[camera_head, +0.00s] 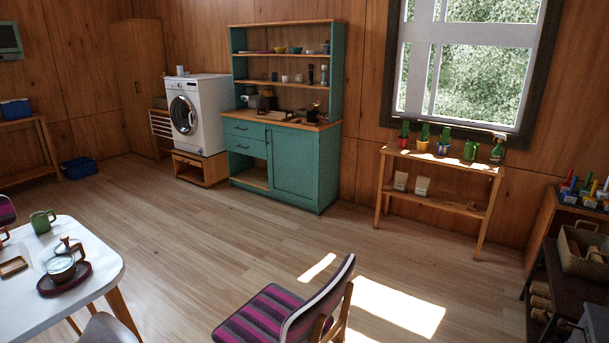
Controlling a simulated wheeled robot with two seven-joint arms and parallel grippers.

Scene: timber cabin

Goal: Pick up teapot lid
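The white table (100,258) is at the lower left. On it, a small pot (60,268), which looks like the teapot, stands on a dark red round tray (80,279). A pale lid-like piece with a dark knob (68,247) shows at or just behind the pot's top. It is too small to tell whether it rests on the pot or apart from it. Neither of my grippers is in view.
A green mug (43,221) and a small wooden tray (13,266) are also on the table. A striped chair (265,315) stands right of it, and a grey chair back (108,329) is at its front. The middle floor (200,240) is clear.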

